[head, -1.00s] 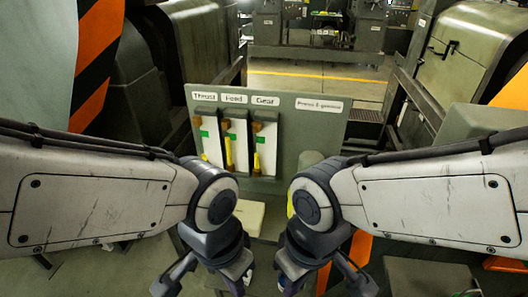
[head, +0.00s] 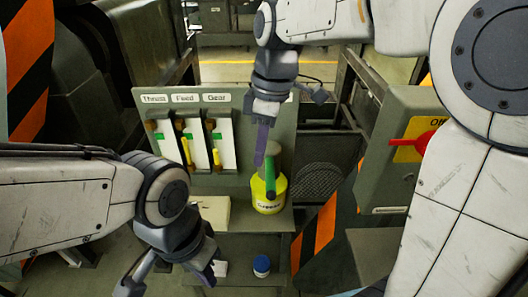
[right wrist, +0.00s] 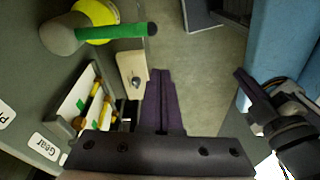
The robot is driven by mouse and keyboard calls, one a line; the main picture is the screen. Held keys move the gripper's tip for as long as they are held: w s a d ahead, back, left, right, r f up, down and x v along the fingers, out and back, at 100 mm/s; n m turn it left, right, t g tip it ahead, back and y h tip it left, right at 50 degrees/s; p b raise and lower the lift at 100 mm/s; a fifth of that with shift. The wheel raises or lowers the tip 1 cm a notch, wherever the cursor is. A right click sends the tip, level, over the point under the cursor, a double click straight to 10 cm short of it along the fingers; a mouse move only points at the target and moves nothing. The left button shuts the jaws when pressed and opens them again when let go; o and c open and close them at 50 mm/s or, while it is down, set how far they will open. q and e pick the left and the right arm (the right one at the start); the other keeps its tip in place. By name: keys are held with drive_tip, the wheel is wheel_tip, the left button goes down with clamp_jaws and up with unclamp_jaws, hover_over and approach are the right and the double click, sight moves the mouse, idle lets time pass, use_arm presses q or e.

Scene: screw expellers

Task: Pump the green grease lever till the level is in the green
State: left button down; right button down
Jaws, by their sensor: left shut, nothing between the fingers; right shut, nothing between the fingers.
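The yellow grease pump (head: 268,203) stands on a shelf in front of the gauge panel. Its green lever (head: 270,176) points toward me; it also shows at the top of the right wrist view (right wrist: 122,31). My right gripper (head: 259,161) is shut and empty, pointing down just behind and left of the lever. In the right wrist view its fingertips (right wrist: 158,75) appear apart from the lever. My left gripper (head: 208,275) is shut and empty at the lower left. The Feed gauge (head: 188,145) and Gear gauge (head: 218,150) show yellow bars with green marks above.
The grey panel (head: 250,112) stands behind the pump. A cream box (head: 212,212) sits left of the pump. A blue-lidded jar (head: 261,266) is on the lower shelf. A grey box with a red handle (head: 417,144) stands at the right. An orange-black striped post (head: 315,238) rises nearby.

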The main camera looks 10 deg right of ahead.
drive_tip(key=w+d+r+n, duration=0.2)
drive_tip(key=w+d+r, duration=0.2)
drive_tip(key=w, duration=0.1)
drive_tip(key=shift+d+n, duration=0.15)
drive_tip(key=shift+n, duration=0.15)
drive_tip(key=shift+f+p, duration=0.15)
drive_tip(key=shift+p, duration=0.15)
drive_tip(key=p, duration=0.3)
approach(269, 182)
drive_tip(key=f, duration=0.2)
drive_tip(key=a+f, duration=0.1)
drive_tip(key=f, duration=0.2)
drive_tip(key=shift+a+f, duration=0.1)
drive_tip(key=shift+a, duration=0.05)
drive_tip(key=shift+s+f, duration=0.1)
drive_tip(key=shift+f, duration=0.5)
